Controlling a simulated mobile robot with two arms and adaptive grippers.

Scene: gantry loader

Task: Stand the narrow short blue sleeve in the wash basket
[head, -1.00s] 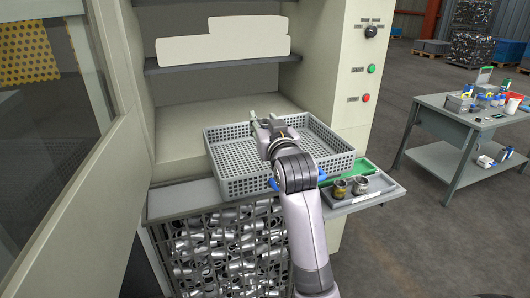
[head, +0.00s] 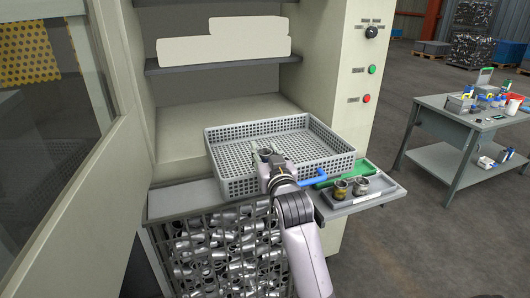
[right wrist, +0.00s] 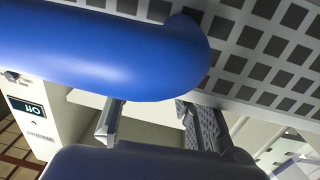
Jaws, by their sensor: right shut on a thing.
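The wash basket (head: 232,188) is a grey perforated tray with a blue handle (head: 314,179) on its near side, standing on the ledge of the machine. In the right wrist view the blue handle (right wrist: 110,50) fills the upper left and hides the fingertips and the held piece. The basket's perforated wall (right wrist: 232,45) shows behind it. My left gripper is not in view.
A wire cage of metal parts (head: 215,250) is below. The basket's visible floor (head: 290,147) is mostly clear.

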